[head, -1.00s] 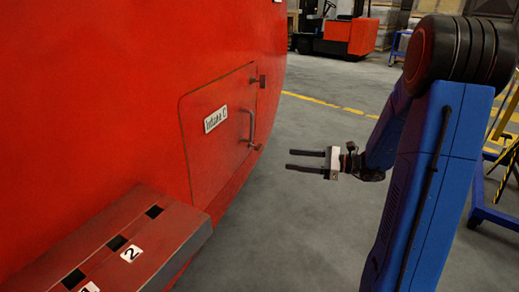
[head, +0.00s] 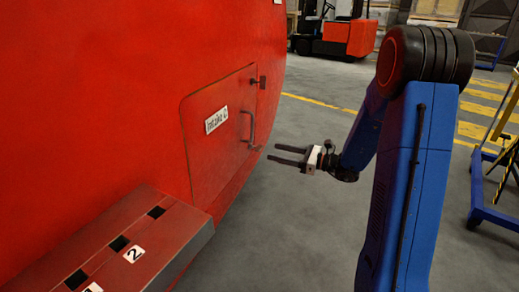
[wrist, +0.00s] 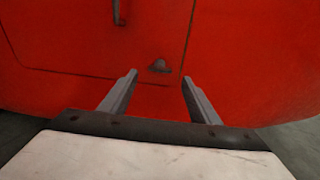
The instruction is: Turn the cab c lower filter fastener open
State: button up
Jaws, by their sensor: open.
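The red cab carries a hatch (head: 215,150) labelled "Intake C", which lies closed in its outline. The lower fastener (wrist: 159,66) is a small dark fitting near the hatch's bottom edge in the wrist view; its exact turn is hard to tell. In the head view it is a tiny dark spot at the hatch's lower right corner. My gripper (head: 288,155) is open and empty, pointing at the hatch, to the right of it and apart from it. In the wrist view the two fingers (wrist: 160,77) frame the fastener from below.
A metal handle (head: 250,125) stands out from the hatch, and it also shows at the top of the wrist view (wrist: 119,12). An upper fastener (head: 262,82) sits above it. A red step (head: 180,232) juts out at lower left.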

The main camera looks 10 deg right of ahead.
aim_at(259, 147)
jog(key=x, duration=0.8)
jog(key=shift+a, duration=0.15)
jog(key=c, duration=1.1)
